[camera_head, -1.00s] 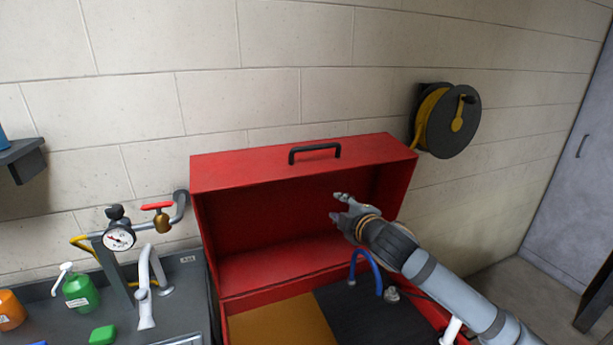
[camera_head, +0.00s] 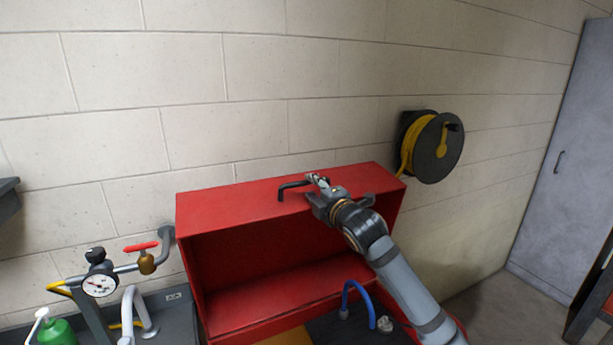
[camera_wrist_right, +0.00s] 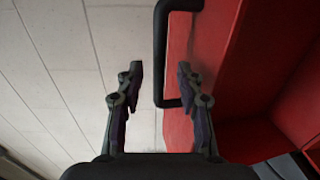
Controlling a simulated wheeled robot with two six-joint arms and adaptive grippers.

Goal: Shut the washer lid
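The red washer lid (camera_head: 240,206) stands raised and open against the wall, its hollow inside facing me. Its black handle (camera_head: 283,190) is on the top face, and the handle also shows in the right wrist view (camera_wrist_right: 160,55). My right gripper (camera_head: 318,188) is at the right end of the handle. In the right wrist view my right gripper (camera_wrist_right: 158,85) has its two fingers spread, with the near end of the handle between or just beyond the tips; I cannot tell whether they touch. My left gripper is not in view.
The washer's red base lies below the lid, with a blue hose (camera_head: 357,284) on a dark panel. A yellow hose reel (camera_head: 436,147) hangs on the wall at right. A gauge (camera_head: 100,282) and red-handled valve (camera_head: 142,247) stand at left, near a green bottle (camera_head: 57,333).

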